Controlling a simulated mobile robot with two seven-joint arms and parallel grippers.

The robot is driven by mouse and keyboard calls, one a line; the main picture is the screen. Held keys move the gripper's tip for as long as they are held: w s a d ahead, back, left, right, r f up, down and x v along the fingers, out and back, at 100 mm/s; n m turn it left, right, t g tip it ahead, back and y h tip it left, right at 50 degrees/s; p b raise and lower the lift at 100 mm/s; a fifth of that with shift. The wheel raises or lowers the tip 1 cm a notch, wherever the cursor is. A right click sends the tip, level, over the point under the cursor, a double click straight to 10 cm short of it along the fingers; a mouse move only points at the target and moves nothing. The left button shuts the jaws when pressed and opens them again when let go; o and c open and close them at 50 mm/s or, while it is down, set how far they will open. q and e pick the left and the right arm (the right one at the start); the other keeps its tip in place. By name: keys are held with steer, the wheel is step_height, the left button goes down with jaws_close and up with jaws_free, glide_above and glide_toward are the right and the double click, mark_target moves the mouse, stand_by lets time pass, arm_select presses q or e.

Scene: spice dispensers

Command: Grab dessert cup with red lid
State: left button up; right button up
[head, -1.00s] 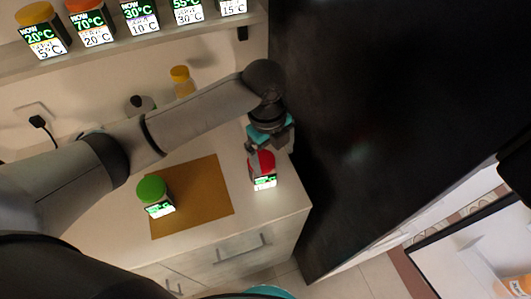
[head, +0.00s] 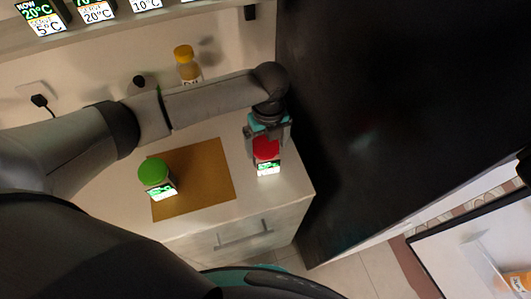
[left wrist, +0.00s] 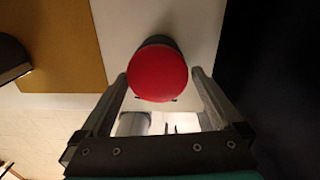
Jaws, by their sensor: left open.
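The dessert cup with the red lid (head: 266,149) stands upright on the counter near its right end, with a lit label on its front. In the left wrist view its round red lid (left wrist: 157,73) sits between the fingertips. My left gripper (head: 266,138) is open, with one finger on each side of the red-lidded cup; in the left wrist view both fingers (left wrist: 160,82) show apart. I cannot tell whether either finger touches the cup. My right gripper is not in view.
A green-lidded cup (head: 155,175) stands on a brown mat (head: 212,180) to the left. A yellow-capped jar (head: 184,60) stands at the back. A tall black panel (head: 390,90) rises close on the right. Several labelled dispensers (head: 95,10) line the shelf above.

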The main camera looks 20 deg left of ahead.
arm_select(q)
step_height(320, 180, down, 5)
steer(key=shift+s+a+f, duration=0.1)
steer(key=shift+s, duration=0.05)
steer(key=shift+c, duration=0.2)
steer(key=c, duration=1.3)
steer(key=shift+r, duration=0.25)
